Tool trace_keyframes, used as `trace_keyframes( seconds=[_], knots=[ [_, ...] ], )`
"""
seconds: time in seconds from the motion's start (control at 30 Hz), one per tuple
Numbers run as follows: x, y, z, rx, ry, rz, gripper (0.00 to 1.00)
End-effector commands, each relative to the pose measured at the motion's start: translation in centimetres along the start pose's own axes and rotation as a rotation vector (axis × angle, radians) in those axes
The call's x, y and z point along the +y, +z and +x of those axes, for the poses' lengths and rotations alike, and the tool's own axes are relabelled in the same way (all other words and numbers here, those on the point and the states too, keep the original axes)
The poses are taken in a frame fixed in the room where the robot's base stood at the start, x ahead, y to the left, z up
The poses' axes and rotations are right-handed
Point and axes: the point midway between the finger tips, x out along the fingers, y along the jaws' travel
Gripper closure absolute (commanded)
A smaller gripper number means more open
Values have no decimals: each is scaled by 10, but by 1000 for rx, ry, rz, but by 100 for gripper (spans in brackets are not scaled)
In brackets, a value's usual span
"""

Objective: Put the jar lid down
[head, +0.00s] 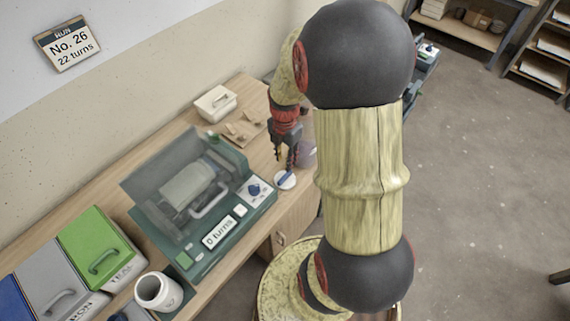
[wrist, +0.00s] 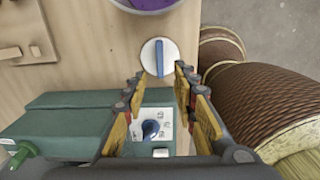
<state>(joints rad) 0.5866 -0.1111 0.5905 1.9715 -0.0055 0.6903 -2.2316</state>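The jar lid (head: 285,180) is a white disc with a blue bar handle across its top. In the wrist view the lid (wrist: 155,62) appears to lie flat on the wooden bench top, near the bench's edge. My gripper (head: 286,164) is just above the lid in the head view. In the wrist view my gripper (wrist: 158,84) has its two yellow-padded fingers spread apart with nothing between them. The lid's blue handle shows just beyond the fingertips, apart from them.
A green machine (head: 215,248) with a clear cover and a "0 turns" display stands left of the lid. A container with purple contents (wrist: 150,4) is just beyond the lid. A white jar (head: 150,304) stands at the front, beside coloured bins (head: 92,252). A wooden board (wrist: 20,35) lies nearby.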

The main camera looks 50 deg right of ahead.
Motion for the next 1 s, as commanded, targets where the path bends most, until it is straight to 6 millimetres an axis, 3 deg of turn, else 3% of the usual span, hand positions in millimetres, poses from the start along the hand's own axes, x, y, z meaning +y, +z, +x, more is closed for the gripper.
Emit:
trace_keyframes(
  seconds=[0.1,0.27,0.43,0.73,1.0],
  knots=[
    [0,0,-19,-1,1,0,72],
    [0,-1,-30,-1,1,5,72],
    [9,-19,-59,-24,39,123,72],
    [15,-104,-156,-17,214,656,72],
    [-15,-180,-220,135,361,1155,72]
  ],
)
